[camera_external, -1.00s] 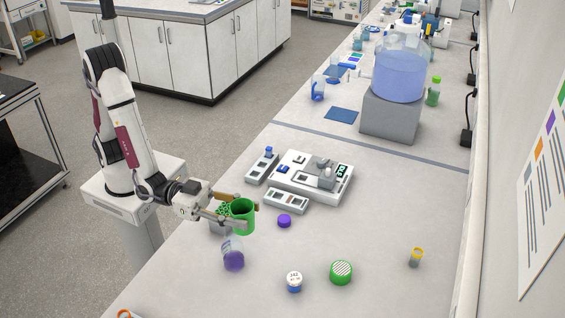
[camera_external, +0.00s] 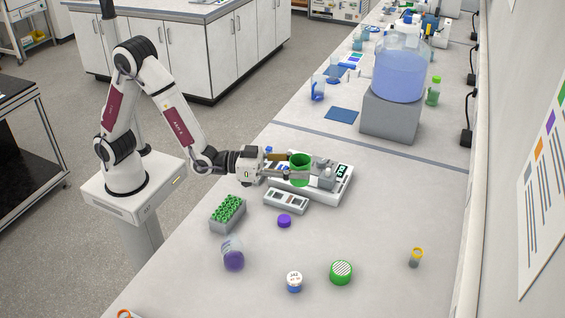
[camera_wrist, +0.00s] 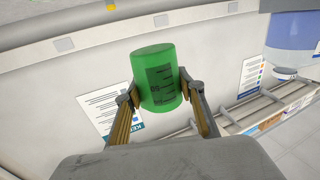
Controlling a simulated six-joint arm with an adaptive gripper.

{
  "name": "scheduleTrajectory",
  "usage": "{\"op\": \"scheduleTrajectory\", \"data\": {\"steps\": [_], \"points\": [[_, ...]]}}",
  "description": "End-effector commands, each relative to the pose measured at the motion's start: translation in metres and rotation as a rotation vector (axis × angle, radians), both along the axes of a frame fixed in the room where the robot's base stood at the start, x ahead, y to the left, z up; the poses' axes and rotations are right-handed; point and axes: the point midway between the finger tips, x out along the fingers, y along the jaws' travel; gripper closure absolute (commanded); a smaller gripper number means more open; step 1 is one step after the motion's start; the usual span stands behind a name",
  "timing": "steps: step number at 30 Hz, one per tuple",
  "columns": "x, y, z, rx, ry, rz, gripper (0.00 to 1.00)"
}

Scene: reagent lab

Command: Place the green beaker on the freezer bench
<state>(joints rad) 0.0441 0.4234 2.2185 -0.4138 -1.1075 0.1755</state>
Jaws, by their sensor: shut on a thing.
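The green beaker (camera_external: 300,171) is held in my gripper (camera_external: 292,164), above the bench and in front of the white device with the grey block. In the wrist view the beaker (camera_wrist: 157,78) sits between the two fingers of my gripper (camera_wrist: 160,92), which touch its sides. Its dark scale marks face the wrist camera. I cannot tell which of the surfaces in view is the freezer bench.
The white device (camera_external: 340,190) and a small white module (camera_external: 287,201) are below the beaker. A tube rack (camera_external: 228,212), purple-filled flask (camera_external: 234,258), purple cap (camera_external: 284,221) and green-lidded jar (camera_external: 341,272) stand nearer. A blue-liquid carboy (camera_external: 399,75) stands on a grey block (camera_external: 390,118) farther back.

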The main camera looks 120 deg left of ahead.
Motion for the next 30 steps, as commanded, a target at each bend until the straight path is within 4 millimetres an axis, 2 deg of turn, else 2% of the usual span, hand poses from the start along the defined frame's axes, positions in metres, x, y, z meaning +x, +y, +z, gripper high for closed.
{"op": "scheduleTrajectory", "data": {"steps": [1, 14, 30], "points": [[0.001, 0.014, 0.000, 0.000, -0.001, 0.017, 0.85], [-0.004, 0.118, 0.001, 0.001, -0.001, 0.127, 0.85], [-0.036, 0.249, 0.000, 0.001, 0.000, 0.269, 0.85]]}}
